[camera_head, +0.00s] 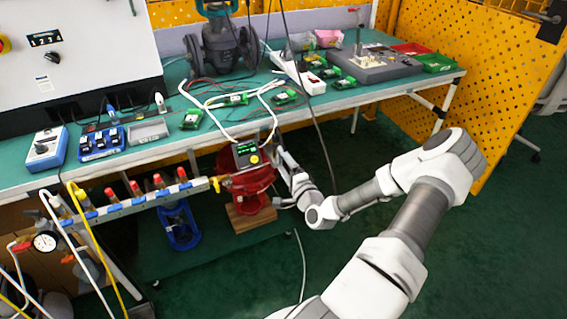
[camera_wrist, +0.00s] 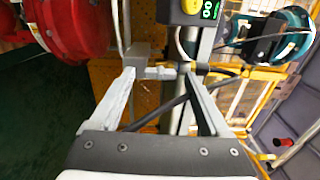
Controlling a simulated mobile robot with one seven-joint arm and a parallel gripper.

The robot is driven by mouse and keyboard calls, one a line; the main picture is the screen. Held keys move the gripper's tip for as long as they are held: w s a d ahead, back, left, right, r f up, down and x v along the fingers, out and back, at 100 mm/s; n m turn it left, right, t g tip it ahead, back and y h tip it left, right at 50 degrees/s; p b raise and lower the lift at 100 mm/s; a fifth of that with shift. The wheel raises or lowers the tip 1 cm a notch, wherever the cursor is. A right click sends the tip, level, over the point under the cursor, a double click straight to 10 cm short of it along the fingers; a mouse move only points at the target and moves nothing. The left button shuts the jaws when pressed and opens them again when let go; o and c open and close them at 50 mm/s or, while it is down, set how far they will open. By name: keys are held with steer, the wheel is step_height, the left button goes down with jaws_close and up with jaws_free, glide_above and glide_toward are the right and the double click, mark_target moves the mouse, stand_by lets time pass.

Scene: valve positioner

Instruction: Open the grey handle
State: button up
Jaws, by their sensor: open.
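A red round valve body (camera_head: 249,180) with a dark positioner box (camera_head: 247,152), green display and yellow knob, stands below the bench edge. In the wrist view the red body (camera_wrist: 80,28) is at the upper left and the positioner box (camera_wrist: 197,10) at the top. A small grey bar (camera_wrist: 160,73), which looks like the grey handle, lies crosswise by my fingertips. My gripper (camera_wrist: 160,78) is open, with a finger on either side of the bar. I cannot tell whether they touch it. In the head view my gripper (camera_head: 284,160) is just right of the red body.
The green bench (camera_head: 160,150) with tools and cables is above and behind the valve. A manifold with red handles (camera_head: 135,197) runs to its left. A black cable (camera_head: 318,125) hangs beside my arm.

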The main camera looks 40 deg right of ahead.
steer(key=p+v, duration=0.2)
steer(key=v, duration=1.5)
steer(key=shift+s+p, duration=0.25)
steer(key=shift+p, duration=0.05)
